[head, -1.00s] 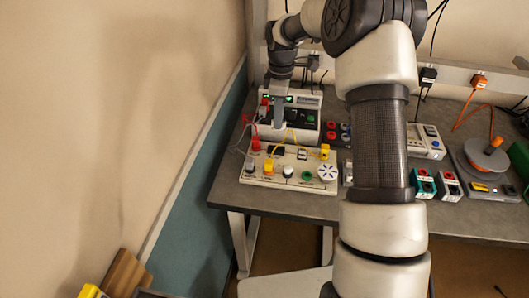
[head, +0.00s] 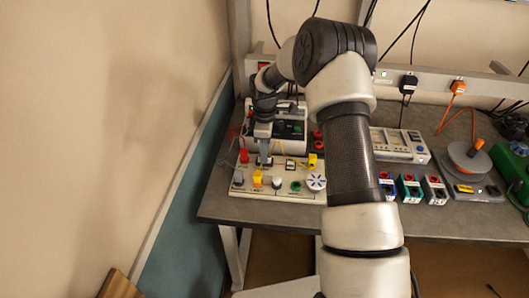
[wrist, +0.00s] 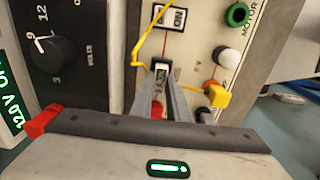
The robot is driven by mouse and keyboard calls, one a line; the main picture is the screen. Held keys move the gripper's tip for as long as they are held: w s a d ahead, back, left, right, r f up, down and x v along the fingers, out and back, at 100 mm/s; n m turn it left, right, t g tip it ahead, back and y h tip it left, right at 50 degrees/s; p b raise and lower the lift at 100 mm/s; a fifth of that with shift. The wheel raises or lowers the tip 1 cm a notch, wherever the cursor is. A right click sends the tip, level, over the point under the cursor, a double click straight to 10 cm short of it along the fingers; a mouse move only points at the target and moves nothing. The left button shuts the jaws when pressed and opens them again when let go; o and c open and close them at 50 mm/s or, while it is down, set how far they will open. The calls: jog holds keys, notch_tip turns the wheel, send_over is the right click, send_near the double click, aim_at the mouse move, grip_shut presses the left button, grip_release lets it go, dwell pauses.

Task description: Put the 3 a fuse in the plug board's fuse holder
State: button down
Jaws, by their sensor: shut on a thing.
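My gripper (wrist: 164,98) is shut on a small dark piece with pale markings (wrist: 161,74), seen between the fingertips in the wrist view. I take it for the 3 A fuse; its lettering is too small to read surely. In the head view my gripper (head: 264,158) points down over the left-middle part of the cream plug board (head: 225,187). The fuse holder is not clearly seen; the fingers cover that part of the board. I cannot tell whether the fuse touches the board or is seated.
An ON switch (wrist: 171,17) lies close to the fingertips. A yellow plug (wrist: 217,95) with its lead is beside the fingers. A red plug (head: 244,156) stands at the board's left. The power supply (head: 292,128) stands just behind the board. A multimeter-like unit (head: 401,146) is to the right.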

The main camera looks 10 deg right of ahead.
jog(key=shift+f, duration=0.15)
jog(key=c, duration=1.7)
grip_release()
